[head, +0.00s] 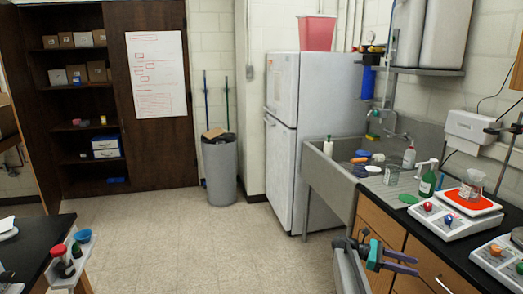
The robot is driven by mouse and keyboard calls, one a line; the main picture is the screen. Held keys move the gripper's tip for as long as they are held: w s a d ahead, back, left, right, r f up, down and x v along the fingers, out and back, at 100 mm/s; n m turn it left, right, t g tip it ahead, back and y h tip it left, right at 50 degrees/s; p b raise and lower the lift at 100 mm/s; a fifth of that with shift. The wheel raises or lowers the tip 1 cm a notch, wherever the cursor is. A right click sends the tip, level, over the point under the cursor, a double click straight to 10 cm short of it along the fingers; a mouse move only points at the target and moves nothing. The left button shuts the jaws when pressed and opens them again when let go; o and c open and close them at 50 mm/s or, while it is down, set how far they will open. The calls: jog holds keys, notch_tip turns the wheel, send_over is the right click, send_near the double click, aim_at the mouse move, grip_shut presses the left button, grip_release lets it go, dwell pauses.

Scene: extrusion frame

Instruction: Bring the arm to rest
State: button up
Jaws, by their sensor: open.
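My gripper (416,265) shows in the head view at the lower right of centre. Its two dark purple-grey fingers point right, with a gap between them, and nothing shows between them. A green part sits at the base of the fingers. My grey arm links (350,266) run down from it and leave the picture at the bottom edge. The gripper shows in front of the wooden cabinet fronts (378,232) under the counter. The picture does not show whether it touches them.
A black counter (445,243) with hot plates (456,216) and a sink (345,172) lines the right. A fridge (310,120), a grey bin (219,170) and a dark shelf cabinet (80,120) stand behind. A black bench (35,240) is at left. The middle floor (200,250) is clear.

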jog(key=s+a+f+y, duration=0.2)
jog(key=s+a+f, duration=0.4)
jog(key=s+f, duration=0.4)
jog(key=s+a+f+t+y, duration=0.1)
jog(key=s+a+f+y, duration=0.1)
jog(key=s+a+f, duration=0.7)
jog(key=s+a+f+y, duration=0.25)
jog(key=s+f, duration=0.45)
jog(key=f, duration=0.6)
jog(key=s+a+f+m+y, duration=0.3)
jog(key=s+a, duration=0.2)
jog(key=s, duration=0.2)
jog(key=s+a+f+m+y, duration=0.2)
jog(key=s+a+f, duration=0.1)
jog(key=s+a, duration=0.35)
jog(key=s+a+f+m+y, duration=0.1)
jog(key=a+m+y, duration=0.3)
jog(key=a+m, duration=0.3)
jog(key=shift+s+a+f+m+t, duration=0.2)
jog(key=shift+s+m+t, duration=0.1)
jog(key=shift+m+t, duration=0.15)
